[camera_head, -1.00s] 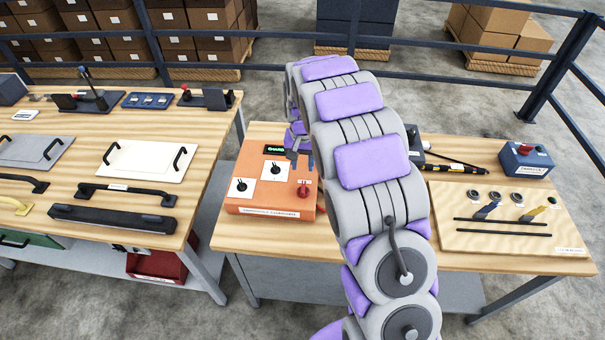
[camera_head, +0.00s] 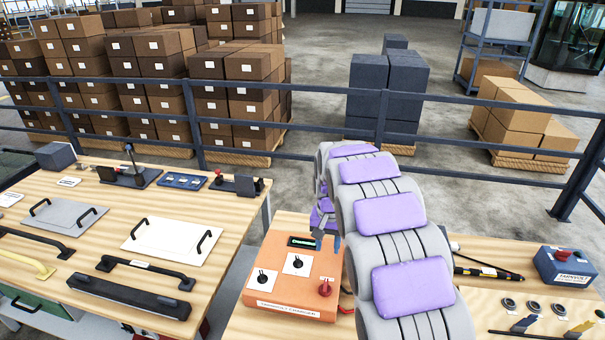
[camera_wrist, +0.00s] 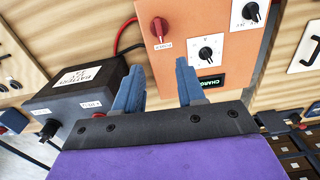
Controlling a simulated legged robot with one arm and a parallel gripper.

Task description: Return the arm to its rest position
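My gripper (camera_head: 324,228) hangs at the end of my arched purple and grey arm, close above the back of the orange charger box (camera_head: 262,287). The wrist view shows its two blue-grey fingers (camera_wrist: 159,80) spread apart with nothing between them. The charger (camera_wrist: 228,38) also shows there beyond the fingers, with two white dial plates, a red knob (camera_wrist: 160,28) and a small display. My arm hides part of the bench to the right of the charger.
A dark battery box (camera_wrist: 75,100) with cables lies left of the fingers in the wrist view. A blue box (camera_head: 565,266) stands at the right of the bench. The left bench (camera_head: 215,215) holds handles and plates. A dark railing (camera_head: 300,152) runs behind, with stacked cartons (camera_head: 245,100) beyond.

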